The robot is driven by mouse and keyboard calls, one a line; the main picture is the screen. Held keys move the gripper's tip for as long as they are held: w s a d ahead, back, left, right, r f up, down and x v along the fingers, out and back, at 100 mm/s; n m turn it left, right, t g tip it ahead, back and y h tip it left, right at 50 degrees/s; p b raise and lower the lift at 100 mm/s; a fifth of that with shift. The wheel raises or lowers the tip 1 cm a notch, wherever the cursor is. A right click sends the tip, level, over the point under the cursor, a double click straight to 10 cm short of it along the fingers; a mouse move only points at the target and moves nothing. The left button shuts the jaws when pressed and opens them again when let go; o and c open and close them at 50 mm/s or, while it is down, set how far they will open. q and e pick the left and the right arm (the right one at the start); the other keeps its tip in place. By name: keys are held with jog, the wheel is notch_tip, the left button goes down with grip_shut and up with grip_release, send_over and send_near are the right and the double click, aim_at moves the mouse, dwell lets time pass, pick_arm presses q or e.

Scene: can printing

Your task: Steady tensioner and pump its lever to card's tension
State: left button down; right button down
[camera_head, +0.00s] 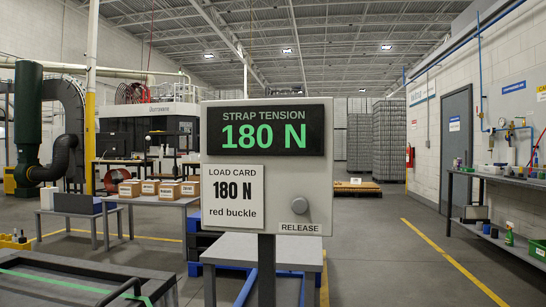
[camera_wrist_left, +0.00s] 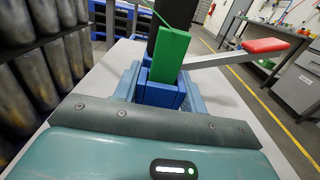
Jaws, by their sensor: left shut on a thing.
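In the head view, the strap tension panel (camera_head: 212,190) shows 180 N in green digits on a dark display (camera_head: 265,131). The load card (camera_head: 233,198) on it reads 180 N, red buckle. A grey release knob (camera_head: 296,207) sits at the panel's lower right. In the left wrist view, my left gripper (camera_wrist_left: 160,88) is shut on the tensioner, whose upright green and blue body (camera_wrist_left: 171,55) stands ahead of the palm. The tensioner's lever (camera_wrist_left: 220,60) sticks out to the right and slants slightly up to a red grip (camera_wrist_left: 265,45). My right gripper is not in view.
A grey table (camera_head: 262,248) stands behind the panel post. A dark surface with a green strap (camera_head: 60,282) is at lower left. Boxes sit on a bench (camera_head: 160,200) at left; a workbench (camera_head: 500,180) runs along the right wall. Dark cylinders (camera_wrist_left: 40,80) stand left in the wrist view.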

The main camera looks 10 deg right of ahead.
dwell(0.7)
pick_arm(q)
jog(key=c, duration=0.7)
grip_release()
jog(key=shift+s, duration=0.1)
